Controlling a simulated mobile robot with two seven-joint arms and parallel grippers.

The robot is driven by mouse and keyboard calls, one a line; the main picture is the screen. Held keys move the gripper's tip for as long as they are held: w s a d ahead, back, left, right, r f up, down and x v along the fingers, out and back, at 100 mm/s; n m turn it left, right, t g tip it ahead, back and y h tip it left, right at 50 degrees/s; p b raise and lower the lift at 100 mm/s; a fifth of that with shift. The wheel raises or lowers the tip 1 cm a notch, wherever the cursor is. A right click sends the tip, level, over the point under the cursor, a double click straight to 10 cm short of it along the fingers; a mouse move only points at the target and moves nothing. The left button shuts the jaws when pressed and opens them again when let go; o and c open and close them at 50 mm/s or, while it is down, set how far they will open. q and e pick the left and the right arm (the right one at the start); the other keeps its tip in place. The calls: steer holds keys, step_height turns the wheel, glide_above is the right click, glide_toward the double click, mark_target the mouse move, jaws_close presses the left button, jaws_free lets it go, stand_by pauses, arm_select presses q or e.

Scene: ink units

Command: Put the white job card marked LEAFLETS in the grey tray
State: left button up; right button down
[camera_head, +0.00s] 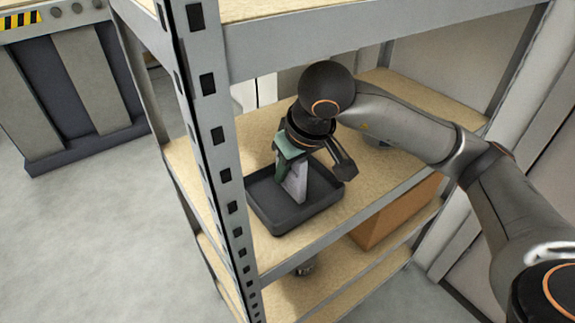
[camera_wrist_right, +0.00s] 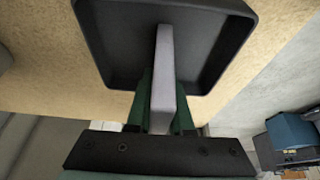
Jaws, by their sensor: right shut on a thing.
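The white job card (camera_head: 296,183) is held upright in my right gripper (camera_head: 288,160), whose green fingers are shut on its upper part. In the right wrist view the card (camera_wrist_right: 165,75) shows nearly edge-on between the green fingers (camera_wrist_right: 163,102). Its marking cannot be read. The dark grey tray (camera_head: 265,197) lies on the shelf under the gripper, and its walls surround the card's far end in the wrist view (camera_wrist_right: 110,45). The card's lower end is over or in the tray; I cannot tell if it touches the floor. My left gripper is not in view.
The tray is on the middle wooden shelf (camera_head: 235,150) of a grey metal rack. A perforated upright (camera_head: 215,130) stands in front at left, and an upper shelf (camera_head: 290,40) hangs overhead. A brown box (camera_head: 395,215) sits on the shelf below.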

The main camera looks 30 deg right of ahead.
steer(key=shift+f, duration=0.2)
steer(key=shift+f, duration=0.15)
steer(key=c, duration=0.8)
jaws_free()
